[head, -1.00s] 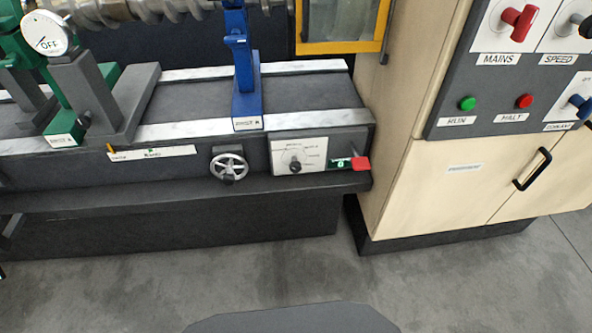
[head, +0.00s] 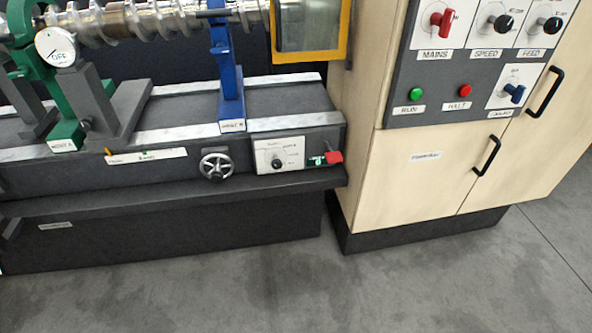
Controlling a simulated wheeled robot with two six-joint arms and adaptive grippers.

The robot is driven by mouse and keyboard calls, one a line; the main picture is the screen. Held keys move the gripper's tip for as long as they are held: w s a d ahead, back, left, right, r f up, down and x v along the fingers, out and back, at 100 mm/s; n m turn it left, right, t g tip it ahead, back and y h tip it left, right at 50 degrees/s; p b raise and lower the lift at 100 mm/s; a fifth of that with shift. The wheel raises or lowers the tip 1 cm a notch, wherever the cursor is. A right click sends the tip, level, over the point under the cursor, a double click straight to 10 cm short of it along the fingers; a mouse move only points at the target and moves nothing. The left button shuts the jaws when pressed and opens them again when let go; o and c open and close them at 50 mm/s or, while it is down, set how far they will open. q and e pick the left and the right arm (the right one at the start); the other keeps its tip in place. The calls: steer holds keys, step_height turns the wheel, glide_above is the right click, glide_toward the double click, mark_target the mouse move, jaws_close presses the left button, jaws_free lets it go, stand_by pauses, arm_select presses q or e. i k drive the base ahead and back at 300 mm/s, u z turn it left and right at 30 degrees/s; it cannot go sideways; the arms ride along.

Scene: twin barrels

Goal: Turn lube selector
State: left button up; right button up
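The likely lube selector is a small black knob (head: 278,163) on a white dial plate (head: 290,148) at the right end of the machine bed's front face. The plate's printed labels are too small to read for certain. A red lever handle (head: 333,157) with a green tag sits just right of the plate. A grey handwheel (head: 217,166) is just left of it. Neither of my grippers shows in the head view.
A dark ledge (head: 180,197) runs along the machine front below the dial. A beige cabinet (head: 400,185) with switches and black door handles stands at the right. A blue rest (head: 228,75) and green rest (head: 67,132) stand on the bed. The grey floor in front is clear.

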mark_target(276, 164)
steer(key=z, duration=1.55)
steer(key=i, duration=1.25)
steer(key=u, duration=0.05)
